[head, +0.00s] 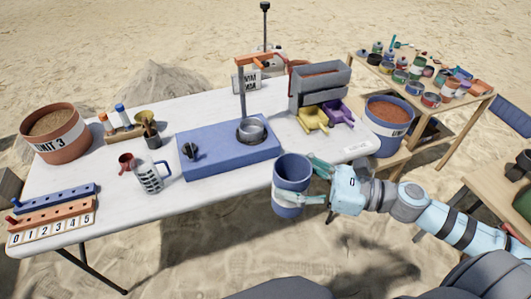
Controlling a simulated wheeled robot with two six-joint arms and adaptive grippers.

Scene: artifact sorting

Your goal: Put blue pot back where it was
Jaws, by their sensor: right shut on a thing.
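The blue pot (291,171) is a tall blue cylinder with an open, empty-looking top. It is upright in front of the white table's front edge, over the sand. My right gripper (300,181) comes in from the right and is shut on the blue pot, with its fingers around the pot's side. The left gripper does not show.
The white table (220,200) holds a blue station (205,168) with a metal cup, a measuring jug (150,178), numbered racks, a terracotta bucket (62,140), and a grey hopper (318,88) with yellow and purple scoops. A blue bucket (384,138) of reddish soil stands at the right end.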

